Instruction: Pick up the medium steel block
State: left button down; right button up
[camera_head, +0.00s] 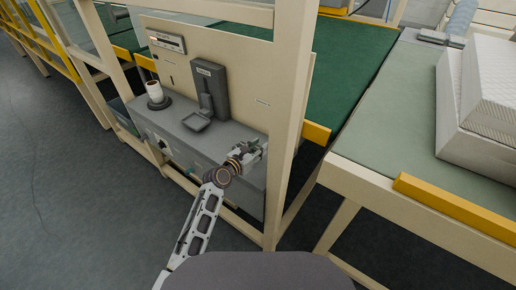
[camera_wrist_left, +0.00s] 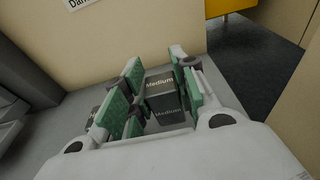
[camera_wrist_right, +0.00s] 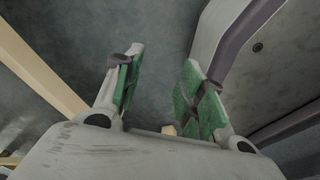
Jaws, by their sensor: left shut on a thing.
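The medium steel block (camera_wrist_left: 160,88) is dark grey with the word "Medium" on its top and front faces. It sits between the green pads of my left gripper (camera_wrist_left: 160,95), which is shut on it. In the head view my left gripper (camera_head: 250,152) is at the right end of the grey bench top, and the block itself is too small to make out there. Whether the block touches the bench is hidden. My right gripper (camera_wrist_right: 158,85) shows only in its own wrist view, open and empty, with floor behind it.
Another dark block (camera_wrist_left: 92,116) is partly hidden left of the left gripper's fingers. A dark grey device (camera_head: 208,92) and a white roll (camera_head: 154,91) stand on the grey bench (camera_head: 225,133). A beige post (camera_head: 288,125) rises close right of the left gripper.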

aim_at(258, 148)
pick_arm(q)
jog(key=shift+r+p, duration=1.05)
jog(key=shift+r, duration=0.15)
jog(key=shift+r+p, duration=0.9)
jog(key=shift+p, duration=0.2)
jog(key=shift+r+p, duration=0.9)
jog(key=shift+p, duration=0.15)
jog(key=shift+r+p, duration=0.3)
jog(key=shift+p, duration=0.05)
jog(key=shift+r, duration=0.15)
pick_arm(e)
jog(key=s+a+r, duration=0.4)
jog(key=a+r, duration=0.2)
jog(key=r, duration=0.1)
jog(key=shift+r+g+y, duration=0.15)
jog(key=shift+g+y, duration=0.15)
jog(key=shift+y, duration=0.1)
jog(key=shift+a, duration=0.1)
jog(key=shift+d, duration=0.3)
